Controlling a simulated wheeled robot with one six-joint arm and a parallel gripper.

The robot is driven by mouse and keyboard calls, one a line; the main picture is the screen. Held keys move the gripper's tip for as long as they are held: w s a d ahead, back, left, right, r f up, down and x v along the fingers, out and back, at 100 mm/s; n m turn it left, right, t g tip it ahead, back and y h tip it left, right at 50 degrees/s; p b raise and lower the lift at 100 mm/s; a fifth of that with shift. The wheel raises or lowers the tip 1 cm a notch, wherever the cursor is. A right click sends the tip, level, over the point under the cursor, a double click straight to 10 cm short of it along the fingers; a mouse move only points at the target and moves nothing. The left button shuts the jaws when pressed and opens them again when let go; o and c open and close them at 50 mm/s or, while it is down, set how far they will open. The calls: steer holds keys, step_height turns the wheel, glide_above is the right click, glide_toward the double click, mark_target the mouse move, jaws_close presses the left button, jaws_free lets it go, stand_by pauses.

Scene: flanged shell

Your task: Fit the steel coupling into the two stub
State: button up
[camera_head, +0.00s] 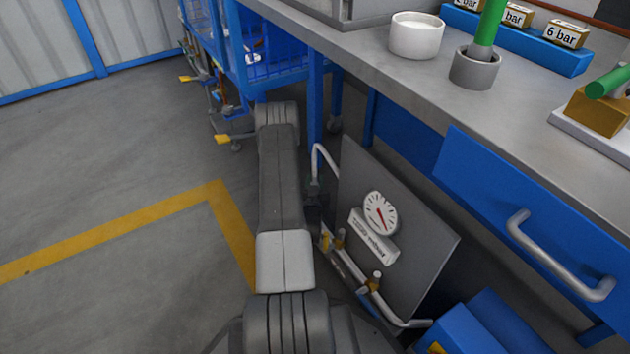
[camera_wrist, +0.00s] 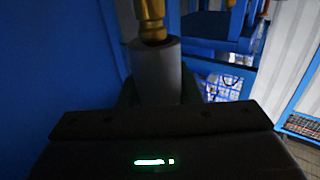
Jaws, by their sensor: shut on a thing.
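The steel coupling, a plain grey cylinder (camera_wrist: 156,72), stands in my gripper (camera_wrist: 158,93) in the wrist view. The dark fingers are shut on its lower part. A brass stub (camera_wrist: 150,18) comes down from the top of the picture to the coupling's open upper end. It lines up roughly with that mouth; I cannot tell if it is inside or just behind the rim. The coupling's lower end and a second stub are hidden by my gripper. In the head view a bent grey pipe (camera_head: 322,152) runs beside my arm; my fingers and the coupling cannot be made out there.
A grey panel (camera_head: 405,235) with a dial gauge (camera_head: 380,213) stands right of my arm, above a lower pipe with brass fittings (camera_head: 374,281). The workbench (camera_head: 420,85) and its blue drawer (camera_head: 530,220) overhang on the right. The floor (camera_head: 110,170) at left is clear.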

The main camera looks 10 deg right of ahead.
steer(key=shift+f, duration=1.4)
steer(key=o, duration=1.1)
steer(key=p+v, duration=0.2)
steer(key=v, duration=0.5)
steer(key=shift+s+p, duration=0.3)
steer(key=shift+w, duration=0.1)
steer(key=b+x, duration=0.2)
steer(key=x, duration=0.5)
steer(key=shift+f+b, duration=0.1)
steer(key=shift+b, duration=0.25)
steer(key=shift+w+r, duration=0.2)
steer(key=shift+r, duration=0.55)
steer(key=shift+f, duration=0.15)
